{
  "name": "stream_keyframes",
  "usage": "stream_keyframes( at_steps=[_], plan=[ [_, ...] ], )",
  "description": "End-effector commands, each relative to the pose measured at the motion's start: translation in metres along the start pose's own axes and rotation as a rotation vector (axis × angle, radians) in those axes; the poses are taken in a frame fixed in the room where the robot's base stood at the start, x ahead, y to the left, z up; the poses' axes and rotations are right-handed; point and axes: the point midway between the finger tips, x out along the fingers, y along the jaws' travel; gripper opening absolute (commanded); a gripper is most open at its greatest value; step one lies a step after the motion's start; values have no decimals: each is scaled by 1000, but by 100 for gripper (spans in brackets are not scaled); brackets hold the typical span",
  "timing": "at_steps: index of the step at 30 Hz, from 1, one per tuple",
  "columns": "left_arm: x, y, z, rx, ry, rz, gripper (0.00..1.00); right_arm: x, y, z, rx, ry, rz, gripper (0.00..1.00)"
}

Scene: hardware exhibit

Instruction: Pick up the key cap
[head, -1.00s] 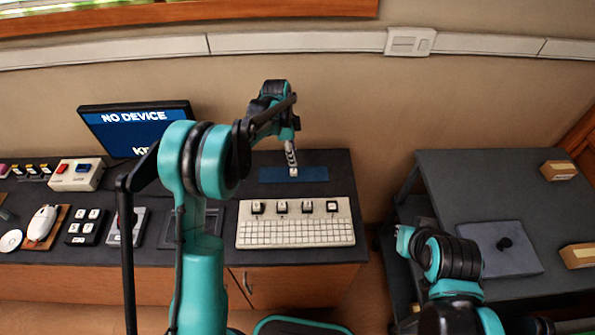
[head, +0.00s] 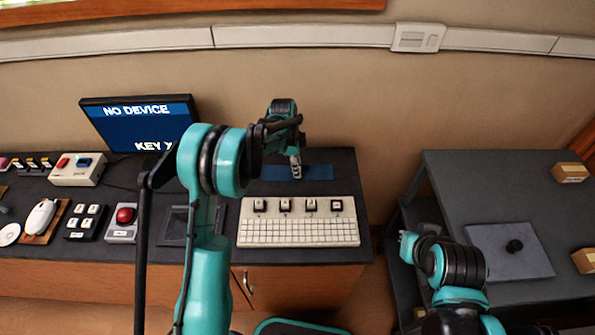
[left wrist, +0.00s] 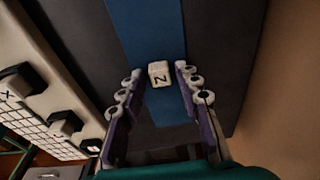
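A small white key cap marked Z (left wrist: 159,74) lies on the blue mat (left wrist: 150,28) in the left wrist view. My left gripper (left wrist: 158,79) is open, with one finger on each side of the key cap and gaps showing between. In the head view my left gripper (head: 295,170) points down at the blue mat (head: 318,172) behind the keyboard, and it hides the key cap. My right arm (head: 450,262) is folded at the lower right; its gripper does not show.
A cream keyboard (head: 298,232) with several larger raised keys stands in front of the mat. A monitor (head: 140,125) is behind at the left. A red button box (head: 123,222) and a mouse (head: 41,215) are farther left. A grey side table (head: 470,190) is at the right.

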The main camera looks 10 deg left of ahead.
Motion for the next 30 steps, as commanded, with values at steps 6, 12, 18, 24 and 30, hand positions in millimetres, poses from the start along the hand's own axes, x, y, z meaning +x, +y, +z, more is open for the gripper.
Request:
stream_keyframes(
  at_steps=[6,12,18,24,30],
  plan=[
    [0,0,0,0,0,0,11,0,0,0,0,0,0,0],
    [0,0,0,0,0,0,11,0,0,0,0,0,0,0],
    [-11,0,-2,0,0,0,11,-4,0,-3,0,0,0,0],
    [-44,0,-7,0,0,0,11,-16,0,-12,0,0,0,0],
    [-65,27,-50,6,0,1,11,-27,0,-19,0,0,0,0]
  ],
)
